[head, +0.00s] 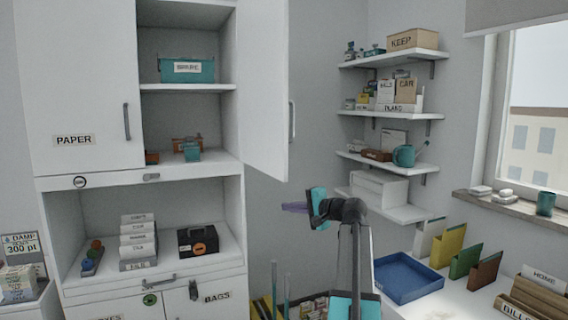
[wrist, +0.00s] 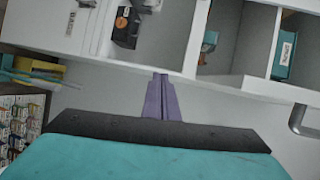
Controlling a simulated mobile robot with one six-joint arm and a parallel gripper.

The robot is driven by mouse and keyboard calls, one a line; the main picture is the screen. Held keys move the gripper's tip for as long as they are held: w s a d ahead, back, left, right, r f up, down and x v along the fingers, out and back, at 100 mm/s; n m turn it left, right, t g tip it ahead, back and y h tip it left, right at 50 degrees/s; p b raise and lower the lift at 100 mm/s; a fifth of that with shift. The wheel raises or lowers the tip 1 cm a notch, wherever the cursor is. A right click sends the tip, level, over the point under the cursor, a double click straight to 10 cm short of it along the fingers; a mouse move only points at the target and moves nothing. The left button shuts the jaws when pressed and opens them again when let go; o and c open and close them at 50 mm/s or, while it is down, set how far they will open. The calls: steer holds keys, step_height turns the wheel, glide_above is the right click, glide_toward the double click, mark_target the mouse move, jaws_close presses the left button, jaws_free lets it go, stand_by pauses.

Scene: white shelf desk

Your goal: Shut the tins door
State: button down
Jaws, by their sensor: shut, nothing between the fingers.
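The open cabinet door (head: 265,90) is the right-hand door of the upper white cabinet in the head view. It stands swung out, with a grey vertical handle (head: 291,122) near its edge; I can read no label on it. A grey handle also shows at the right of the wrist view (wrist: 304,123). My gripper (head: 292,207) is below and slightly right of the door's lower corner, apart from it in the head view. In the wrist view its purple fingers (wrist: 162,97) are together and empty, pointing towards the cabinet.
The open compartment holds a teal SPARE box (head: 187,70) and small items below. The closed PAPER door (head: 80,80) is at left. A black case (head: 198,240) stands in the lower bay. Wall shelves (head: 390,115) and a desk with a blue tray (head: 407,278) are at right.

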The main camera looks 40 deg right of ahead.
mark_target(286, 160)
steer(key=s+d+r+t, duration=0.1)
steer(key=s+d+r, duration=0.1)
steer(key=s+r, duration=0.2)
steer(key=s+d+r+m+t+h, duration=0.1)
steer(key=s+r, duration=0.3)
steer(key=r, duration=0.7)
steer(key=shift+d+r, duration=0.25)
steer(key=shift+d, duration=0.55)
steer(key=shift+w, duration=0.15)
steer(key=shift+w+a+p, duration=0.5)
steer(key=shift+w+a, duration=0.1)
steer(key=shift+w, duration=1.25)
steer(key=shift+w+a+p, duration=0.55)
steer(key=shift+w+a, duration=0.05)
steer(key=shift+w, duration=1.2)
steer(key=shift+w+a+p, duration=0.5)
steer(key=shift+w+a, duration=0.1)
steer(key=shift+w, duration=1.25)
